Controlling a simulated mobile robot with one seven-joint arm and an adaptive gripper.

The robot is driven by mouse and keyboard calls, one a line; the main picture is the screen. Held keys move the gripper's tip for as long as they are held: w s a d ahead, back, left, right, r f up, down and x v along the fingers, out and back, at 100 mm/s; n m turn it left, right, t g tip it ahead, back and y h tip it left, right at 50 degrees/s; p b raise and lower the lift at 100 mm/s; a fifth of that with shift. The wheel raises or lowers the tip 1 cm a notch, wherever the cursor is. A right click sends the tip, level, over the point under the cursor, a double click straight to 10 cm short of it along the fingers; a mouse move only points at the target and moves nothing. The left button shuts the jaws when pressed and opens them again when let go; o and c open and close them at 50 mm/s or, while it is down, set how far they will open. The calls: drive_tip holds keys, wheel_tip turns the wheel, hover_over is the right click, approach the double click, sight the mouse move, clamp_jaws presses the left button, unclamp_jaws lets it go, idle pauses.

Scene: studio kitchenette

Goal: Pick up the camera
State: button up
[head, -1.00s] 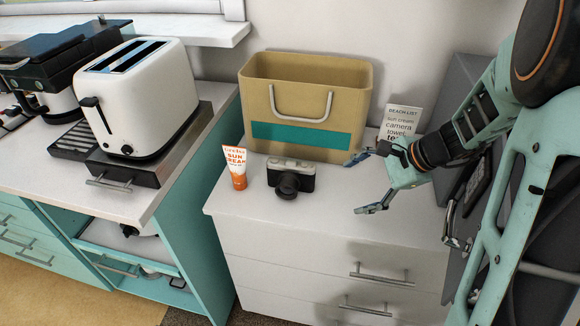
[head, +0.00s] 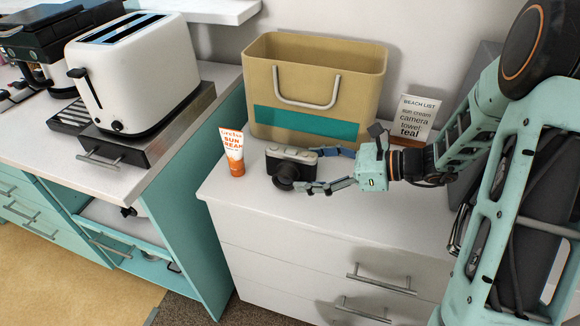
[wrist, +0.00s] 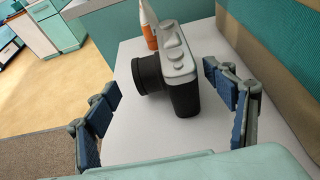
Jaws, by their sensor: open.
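The camera (head: 288,165), black and silver with a black lens, stands upright on the white drawer unit (head: 240,200). In the wrist view the camera (wrist: 178,70) sits ahead, between the two blue-padded fingers, its lens toward the left finger. My gripper (head: 322,170) is open and comes from the right, with its fingertips at the camera's right end, one on the back side and one on the lens side. In the wrist view my gripper (wrist: 163,103) shows gaps between both fingers and the camera. Nothing is held.
An orange and white sun cream tube (head: 232,152) stands just left of the camera. A tan beach bag (head: 350,100) stands close behind. A beach list card (head: 412,117) is behind my wrist. The front of the drawer top is clear. A toaster (head: 140,75) stands on the left counter.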

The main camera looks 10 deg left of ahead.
sight(296, 166)
drive_tip(key=x, duration=0.5)
drive_tip(key=shift+w+a+r+b, duration=0.2)
drive_tip(key=shift+a+r+b, duration=0.05)
drive_tip(key=shift+a+b, duration=0.2)
drive_tip(key=shift+c, duration=0.2)
